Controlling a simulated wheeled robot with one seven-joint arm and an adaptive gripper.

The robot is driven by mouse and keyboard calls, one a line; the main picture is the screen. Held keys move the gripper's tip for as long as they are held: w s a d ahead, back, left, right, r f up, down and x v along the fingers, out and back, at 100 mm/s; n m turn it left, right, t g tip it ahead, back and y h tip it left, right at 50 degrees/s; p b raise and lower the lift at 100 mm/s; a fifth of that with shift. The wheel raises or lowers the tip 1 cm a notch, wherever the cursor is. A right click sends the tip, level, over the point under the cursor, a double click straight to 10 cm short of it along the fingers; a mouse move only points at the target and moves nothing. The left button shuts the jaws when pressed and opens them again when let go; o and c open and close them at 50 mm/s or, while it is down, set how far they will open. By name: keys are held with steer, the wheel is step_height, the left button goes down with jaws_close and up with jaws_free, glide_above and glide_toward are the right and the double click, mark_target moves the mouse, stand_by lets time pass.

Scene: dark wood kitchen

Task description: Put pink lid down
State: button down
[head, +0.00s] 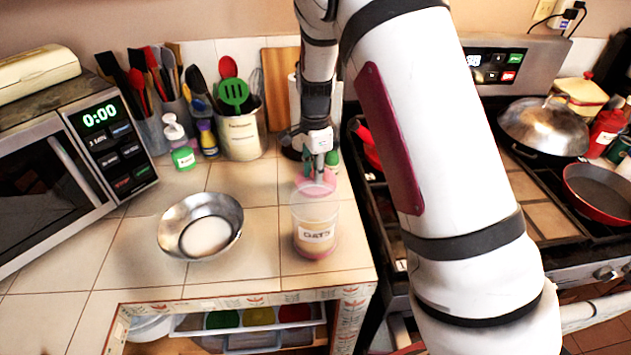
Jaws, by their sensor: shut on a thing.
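My gripper (319,176) points down over the counter, just behind and above the oats container. It is shut on the pink lid (317,188), whose lower part shows through or behind the container's clear rim. The oats container (315,236) is a clear cylinder labelled "OATS", standing upright near the counter's front right edge. From this angle I cannot tell whether the lid touches the counter or hangs above it.
A metal bowl (172,226) with white contents sits left of the container. A microwave (62,160) stands at the far left. Utensil holders (241,136) and small bottles line the back. The stove (538,190) with pans is to the right. Tiles between bowl and container are clear.

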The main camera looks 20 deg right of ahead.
steer(key=shift+f, duration=1.75)
steer(key=c, duration=1.3)
jaws_free()
steer(key=shift+f, duration=0.15)
steer(key=shift+c, duration=0.2)
